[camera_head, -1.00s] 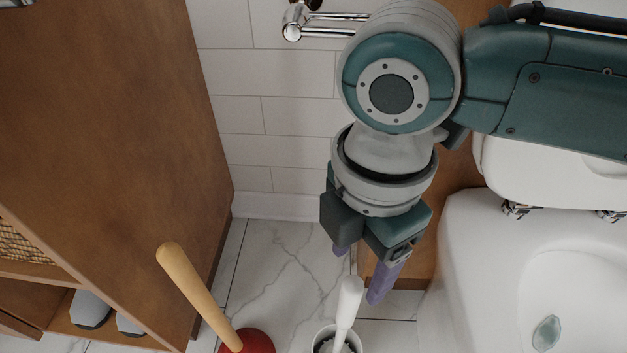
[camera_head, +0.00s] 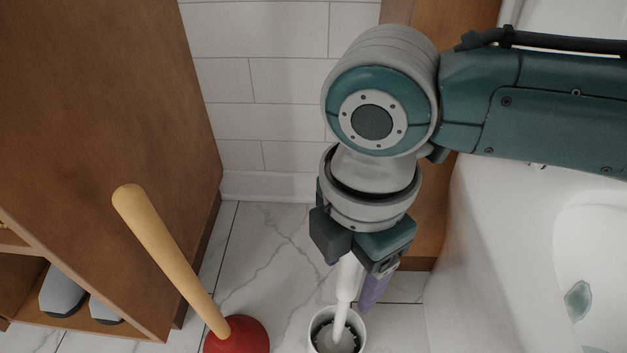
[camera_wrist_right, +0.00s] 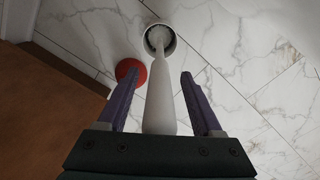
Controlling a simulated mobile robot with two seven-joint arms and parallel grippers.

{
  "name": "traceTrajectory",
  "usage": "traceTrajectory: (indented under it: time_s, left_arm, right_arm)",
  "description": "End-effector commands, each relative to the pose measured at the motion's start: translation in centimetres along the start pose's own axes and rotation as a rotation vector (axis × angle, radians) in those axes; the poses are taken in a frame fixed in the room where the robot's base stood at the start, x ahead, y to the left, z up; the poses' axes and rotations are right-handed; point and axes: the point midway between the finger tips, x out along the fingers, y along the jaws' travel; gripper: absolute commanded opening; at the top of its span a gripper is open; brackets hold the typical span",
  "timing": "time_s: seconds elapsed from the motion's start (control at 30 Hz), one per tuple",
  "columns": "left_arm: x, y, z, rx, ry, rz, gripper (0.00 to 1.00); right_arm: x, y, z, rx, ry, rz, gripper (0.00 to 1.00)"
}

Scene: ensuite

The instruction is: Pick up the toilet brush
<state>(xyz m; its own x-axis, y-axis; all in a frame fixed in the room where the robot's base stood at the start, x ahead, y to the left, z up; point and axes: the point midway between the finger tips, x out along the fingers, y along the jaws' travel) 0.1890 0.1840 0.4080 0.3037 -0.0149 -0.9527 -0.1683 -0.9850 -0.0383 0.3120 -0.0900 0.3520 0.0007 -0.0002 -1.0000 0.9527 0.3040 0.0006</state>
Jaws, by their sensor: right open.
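The toilet brush (camera_head: 346,283) has a white handle and stands in a round white holder (camera_head: 314,335) on the tiled floor. My right gripper (camera_head: 352,280) is above the holder, at the upper part of the handle. In the right wrist view the brush handle (camera_wrist_right: 160,100) lies between the two open purple fingers of the gripper (camera_wrist_right: 155,95), with a gap on each side. The holder (camera_wrist_right: 170,45) shows beyond the fingertips. In the head view the gripper hides the handle's top and one finger. My left gripper is not in view.
A plunger with a wooden handle (camera_head: 170,260) and red cup (camera_head: 238,336) stands just left of the holder. A wooden cabinet (camera_head: 110,90) fills the left side. The white toilet (camera_head: 490,250) is at the right. Marble floor (camera_head: 270,240) is clear behind the holder.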

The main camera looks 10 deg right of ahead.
Motion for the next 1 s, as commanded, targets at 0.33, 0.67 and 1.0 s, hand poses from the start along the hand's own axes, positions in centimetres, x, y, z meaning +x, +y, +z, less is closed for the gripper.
traceTrajectory:
  time_s: [0.33, 0.67, 1.0]
  left_arm:
    - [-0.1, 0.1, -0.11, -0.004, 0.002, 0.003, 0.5]
    - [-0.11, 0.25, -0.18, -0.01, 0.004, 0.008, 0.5]
    - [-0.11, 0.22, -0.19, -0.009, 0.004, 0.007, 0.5]
  right_arm:
    - [-0.09, -0.01, -0.01, 0.0, 0.0, 0.0, 0.34]
    - [-0.08, -0.02, 0.01, 0.0, 0.0, 0.0, 0.0]
    - [-0.1, 0.0, 0.01, 0.0, 0.0, 0.0, 0.0]
